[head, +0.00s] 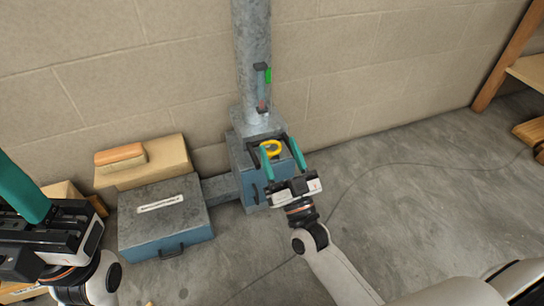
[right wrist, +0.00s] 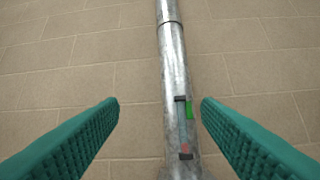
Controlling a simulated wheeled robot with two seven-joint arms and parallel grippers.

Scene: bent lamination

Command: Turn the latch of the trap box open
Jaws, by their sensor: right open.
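The trap box seems to be the blue-grey metal box (head: 243,172) at the foot of the galvanised pipe (head: 252,55), against the wall. A yellow ring-shaped part (head: 271,148) shows at its top; I cannot tell for sure whether this is the latch. My right gripper (head: 283,153) is open, its teal fingers apart in front of the box's right part, close to the yellow ring in the picture. In the right wrist view, the right gripper (right wrist: 160,103) is empty, with the pipe (right wrist: 176,75) beyond it. My left gripper (head: 30,215) is at the left edge, partly cut off.
A wider blue box (head: 165,222) with a labelled grey lid stands left, joined by a grey duct (head: 220,188). Behind it, a cardboard box (head: 160,165) carries an orange-brown block (head: 120,154). A gauge (head: 262,88) is on the pipe. The floor (head: 420,190) at right is mostly clear.

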